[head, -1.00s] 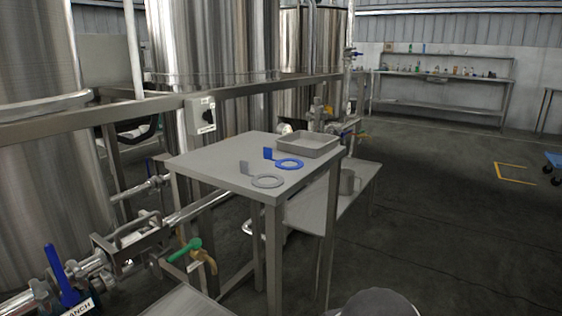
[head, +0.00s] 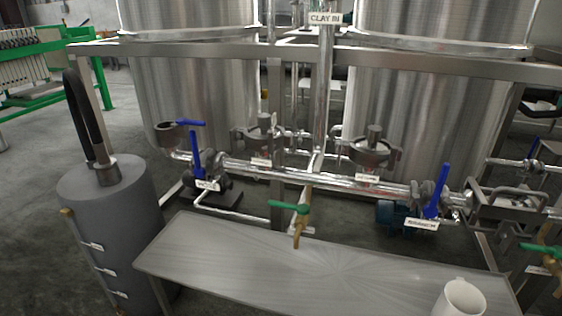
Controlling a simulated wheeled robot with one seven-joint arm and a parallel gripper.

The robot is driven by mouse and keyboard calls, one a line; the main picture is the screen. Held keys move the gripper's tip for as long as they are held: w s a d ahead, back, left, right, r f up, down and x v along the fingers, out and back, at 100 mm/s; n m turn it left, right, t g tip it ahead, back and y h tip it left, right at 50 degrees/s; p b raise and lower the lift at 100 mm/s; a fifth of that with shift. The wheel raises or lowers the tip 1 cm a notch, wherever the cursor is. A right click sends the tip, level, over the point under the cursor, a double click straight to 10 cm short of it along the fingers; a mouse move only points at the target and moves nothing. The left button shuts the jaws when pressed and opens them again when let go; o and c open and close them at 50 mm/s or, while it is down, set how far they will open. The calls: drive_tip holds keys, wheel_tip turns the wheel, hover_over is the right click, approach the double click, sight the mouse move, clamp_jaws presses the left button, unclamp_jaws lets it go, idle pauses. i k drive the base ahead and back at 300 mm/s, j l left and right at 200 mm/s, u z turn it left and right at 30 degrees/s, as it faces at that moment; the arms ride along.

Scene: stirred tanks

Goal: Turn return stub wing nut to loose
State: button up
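My gripper is not in view. I cannot make out the return stub or its wing nut for certain. A horizontal steel pipe (head: 320,180) runs in front of the tanks. Two round metal fittings, a left one (head: 264,135) and a right one (head: 372,150), sit along it with small labels below; their details are too small to read. Valves with blue handles stand at the left (head: 196,155) and right (head: 437,200). The right one's label seems to read "BRANCH". A green-handled brass tap (head: 298,230) hangs below the pipe.
A steel bench (head: 230,262) stands before the pipe, with a white mug (head: 462,300) at its right end. A grey cylinder (head: 112,215) with a black hose (head: 82,115) stands at the left. A frame beam (head: 430,65) crosses above. Floor shows open at the far left.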

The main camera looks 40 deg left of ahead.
sight(340, 150)
drive_tip(key=u, duration=1.55)
